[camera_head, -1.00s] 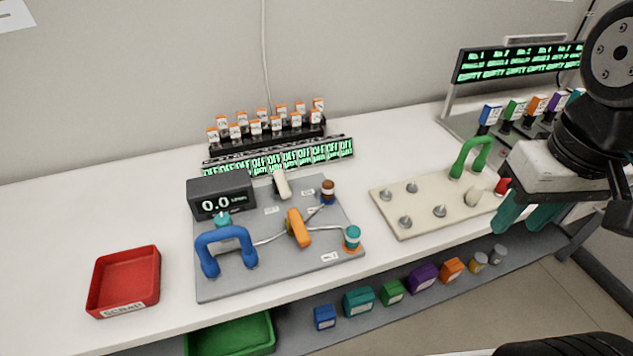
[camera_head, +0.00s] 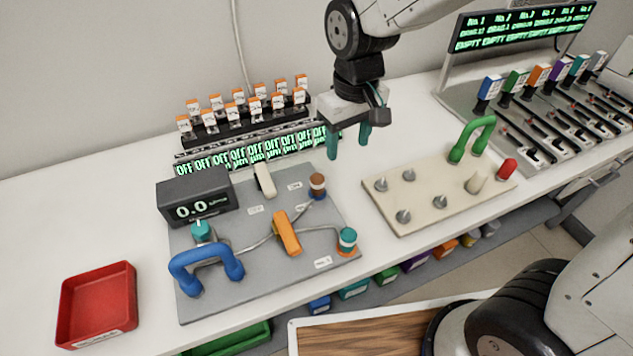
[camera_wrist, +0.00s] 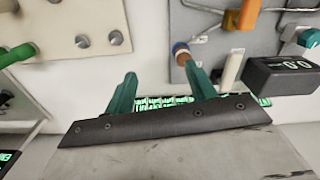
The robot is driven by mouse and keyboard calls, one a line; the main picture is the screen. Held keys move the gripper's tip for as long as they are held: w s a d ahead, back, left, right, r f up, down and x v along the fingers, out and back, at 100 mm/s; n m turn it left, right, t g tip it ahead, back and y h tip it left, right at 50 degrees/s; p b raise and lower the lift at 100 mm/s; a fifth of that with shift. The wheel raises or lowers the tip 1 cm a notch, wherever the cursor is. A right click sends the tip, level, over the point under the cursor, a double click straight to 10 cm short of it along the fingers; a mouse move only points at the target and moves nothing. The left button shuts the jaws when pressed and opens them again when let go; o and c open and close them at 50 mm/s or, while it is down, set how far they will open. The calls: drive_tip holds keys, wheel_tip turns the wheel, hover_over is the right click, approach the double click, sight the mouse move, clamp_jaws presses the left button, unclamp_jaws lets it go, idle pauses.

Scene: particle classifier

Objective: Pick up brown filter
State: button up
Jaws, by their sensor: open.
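The brown filter (camera_head: 317,183) is a small brown-topped cylinder on a blue base, standing upright at the back right of the grey panel (camera_head: 255,290). In the wrist view the brown filter (camera_wrist: 181,50) shows just beyond the right-hand finger, partly hidden by it. My gripper (camera_head: 349,142) is open and empty. It points down behind and to the right of the brown filter, above the table, with its two green fingers apart. The fingers also show in the wrist view (camera_wrist: 160,83).
A white switch (camera_head: 265,180), an orange valve handle (camera_head: 286,232) and a teal-topped cylinder (camera_head: 347,240) stand on the panel. A beige board (camera_head: 420,215) with pegs and a green handle (camera_head: 474,138) lies right. A red tray (camera_head: 97,300) sits left.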

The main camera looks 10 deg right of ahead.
drive_tip(key=n, duration=0.1)
hover_over(317, 176)
drive_tip(key=f, duration=0.5)
drive_tip(key=shift+s+d+f, duration=0.2)
drive_tip(key=shift+d, duration=0.05)
drive_tip(key=f, duration=0.7)
drive_tip(key=shift+w+a+f, duration=0.15)
drive_tip(key=shift+w+a, duration=0.05)
drive_tip(key=shift+a, duration=0.05)
drive_tip(key=c, duration=1)
